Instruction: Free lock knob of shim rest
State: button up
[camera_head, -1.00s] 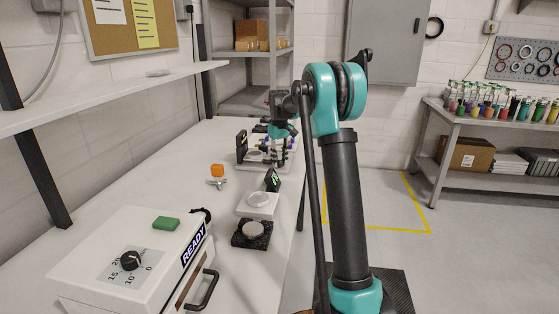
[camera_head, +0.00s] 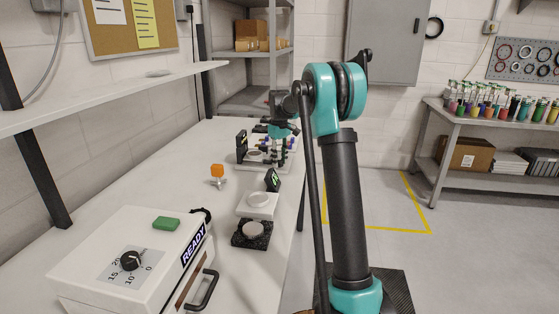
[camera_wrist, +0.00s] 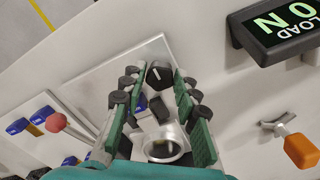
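My gripper (camera_wrist: 155,82) points down over the fixture, its two green-padded fingers apart. A black knob with a pale pointer line (camera_wrist: 158,75) shows between the fingertips, close to the right finger; I cannot tell whether either finger touches it. Whether this is the lock knob of the shim rest is not marked.
A black display reading "NO LOAD" (camera_wrist: 280,22) stands beside the plate. An orange-handled clamp (camera_wrist: 301,150) and a red ball knob (camera_wrist: 57,122) are nearby. In the head view, a white READY box (camera_head: 120,240) and a black block with a round disc (camera_head: 252,238) are nearer.

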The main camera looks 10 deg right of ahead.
aim_at(280, 162)
jog(key=o, duration=0.3)
notch_tip(280, 162, up, 12)
dwell(0.6)
